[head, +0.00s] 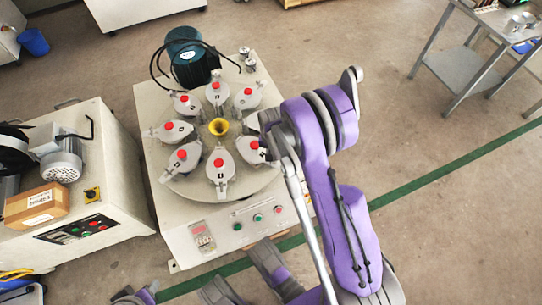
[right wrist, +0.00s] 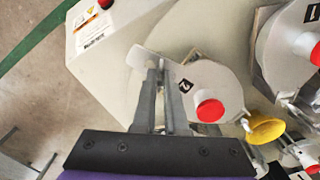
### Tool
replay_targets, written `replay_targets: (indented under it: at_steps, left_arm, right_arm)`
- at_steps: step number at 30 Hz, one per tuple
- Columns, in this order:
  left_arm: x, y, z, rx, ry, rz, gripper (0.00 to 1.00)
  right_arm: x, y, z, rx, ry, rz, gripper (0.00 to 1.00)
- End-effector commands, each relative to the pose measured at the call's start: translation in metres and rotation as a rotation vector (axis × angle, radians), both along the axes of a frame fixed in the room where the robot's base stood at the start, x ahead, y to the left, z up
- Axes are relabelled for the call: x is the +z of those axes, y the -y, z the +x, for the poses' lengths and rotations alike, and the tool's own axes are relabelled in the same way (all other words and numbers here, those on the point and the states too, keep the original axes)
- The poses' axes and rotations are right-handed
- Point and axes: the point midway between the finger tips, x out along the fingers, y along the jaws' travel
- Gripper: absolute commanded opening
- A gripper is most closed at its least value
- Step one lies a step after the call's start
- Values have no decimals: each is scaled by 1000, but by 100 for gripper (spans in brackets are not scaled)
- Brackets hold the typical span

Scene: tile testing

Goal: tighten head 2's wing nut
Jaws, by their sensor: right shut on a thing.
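The grinding machine's round plate (head: 256,190) carries several grey heads with red knobs around a yellow funnel (head: 219,127). My right gripper reaches the head at the plate's right side (head: 250,148); my purple arm hides its fingers in the head view. In the right wrist view my right gripper (right wrist: 163,70) has its fingers close together on the light grey wing nut (right wrist: 146,60) at the outer end of a head (right wrist: 228,82). That head has a red knob (right wrist: 210,110) and a small black tag, whose digit is hard to read. My left gripper is not clearly visible.
A teal motor (head: 190,62) with a black cable stands behind the plate. Neighbouring heads sit close by, one at the right wrist view's upper right (right wrist: 285,50). A second machine with a cardboard box (head: 37,205) stands left. A metal table (head: 490,50) stands far right.

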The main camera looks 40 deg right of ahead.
Motion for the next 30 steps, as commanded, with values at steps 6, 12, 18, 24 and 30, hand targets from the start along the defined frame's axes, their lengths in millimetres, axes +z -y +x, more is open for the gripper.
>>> replay_targets:
  at_steps: [6, 12, 18, 24, 30]
  left_arm:
    - [-4, 0, 1, 0, 0, 0, 50]
    - [-6, 0, 1, 0, 0, 0, 50]
    - [-7, 0, 1, 0, 0, 0, 50]
    - [-8, 0, 1, 0, 0, 0, 50]
    - [-8, 0, 2, 0, 0, 0, 50]
  right_arm:
    - [0, 0, 0, -190, 0, 0, 0]
    - [0, 0, 0, -333, 0, 0, 0]
    - [0, 0, 0, -428, 1, -1, 0]
    - [0, 0, 0, -476, 1, -1, 0]
    - [0, 0, 0, -491, 1, -1, 0]
